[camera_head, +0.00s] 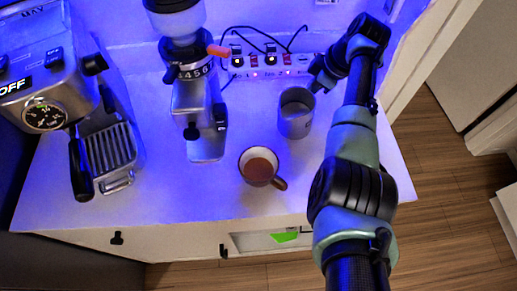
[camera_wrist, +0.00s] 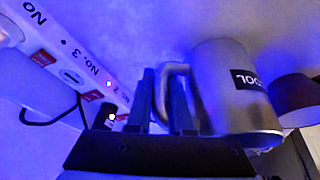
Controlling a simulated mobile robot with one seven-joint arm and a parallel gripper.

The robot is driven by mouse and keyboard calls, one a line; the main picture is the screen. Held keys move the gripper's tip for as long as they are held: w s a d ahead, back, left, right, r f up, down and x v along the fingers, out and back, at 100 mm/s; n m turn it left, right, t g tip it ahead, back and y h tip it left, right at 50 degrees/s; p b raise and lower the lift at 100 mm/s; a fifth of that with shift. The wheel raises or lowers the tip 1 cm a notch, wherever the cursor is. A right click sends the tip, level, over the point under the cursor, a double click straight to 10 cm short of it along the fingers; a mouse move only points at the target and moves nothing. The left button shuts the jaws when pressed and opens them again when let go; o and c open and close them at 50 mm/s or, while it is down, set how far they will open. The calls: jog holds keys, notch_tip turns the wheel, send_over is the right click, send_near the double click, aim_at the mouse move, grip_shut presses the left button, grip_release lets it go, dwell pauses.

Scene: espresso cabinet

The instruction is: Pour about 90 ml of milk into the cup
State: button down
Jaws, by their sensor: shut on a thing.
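The metal milk pitcher (camera_head: 296,122) is on the white counter in the head view, and appears upright with its open top visible. In the wrist view the pitcher (camera_wrist: 225,85) shows its side, a dark label and its handle (camera_wrist: 176,68). My gripper (camera_wrist: 161,78) is shut on the pitcher's handle, which lies between the fingers. In the head view my gripper (camera_head: 318,82) is at the pitcher's upper right. The cup (camera_head: 259,168) stands left of and nearer than the pitcher, with brown liquid in it and its handle at lower right. It also shows partly in the wrist view (camera_wrist: 294,95).
A coffee grinder (camera_head: 199,110) stands left of the pitcher and the cup. An espresso machine (camera_head: 45,75) with its display reading OFF is at the far left. A power strip (camera_head: 265,72) with cables lies behind the pitcher. The counter (camera_head: 225,195) around the cup is clear.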

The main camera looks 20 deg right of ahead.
aim_at(302, 91)
jog(key=p, duration=0.1)
jog(key=r+p, duration=0.1)
jog(key=p, duration=0.1)
jog(key=r+h+p, duration=0.1)
jog(key=p, duration=0.1)
jog(key=shift+s+a+r+t, duration=0.2)
jog(key=shift+s+a+t, duration=0.15)
jog(key=shift+a+t, duration=0.05)
jog(key=a+r+t+h+p, duration=0.1)
jog(key=p, duration=0.2)
jog(key=s+a+r+n+t+h+p, duration=0.1)
jog(key=p, duration=0.3)
jog(key=shift+s+a+r+h, duration=0.1)
jog(key=shift+s+r+h, duration=0.1)
jog(key=shift+h, duration=0.1)
jog(key=shift+s+a+r+t+h+p, duration=0.35)
jog(key=shift+s+a+t+h+p, duration=0.25)
jog(key=shift+a+h+p, duration=0.2)
jog(key=shift+w, duration=0.1)
jog(key=shift+d, duration=0.1)
jog(key=shift+s+a+r+n+t+h, duration=0.25)
jog(key=shift+a+r+n+t+h, duration=0.15)
jog(key=shift+h, duration=0.1)
jog(key=shift+s+a+r+t+h+b, duration=0.15)
jog(key=shift+a+r+t+h+b, duration=0.15)
jog(key=shift+r, duration=0.25)
jog(key=shift+s+a+r+t+h+b, duration=0.15)
jog(key=shift+r+t+h, duration=0.15)
jog(key=shift+r, duration=0.2)
dwell(0.5)
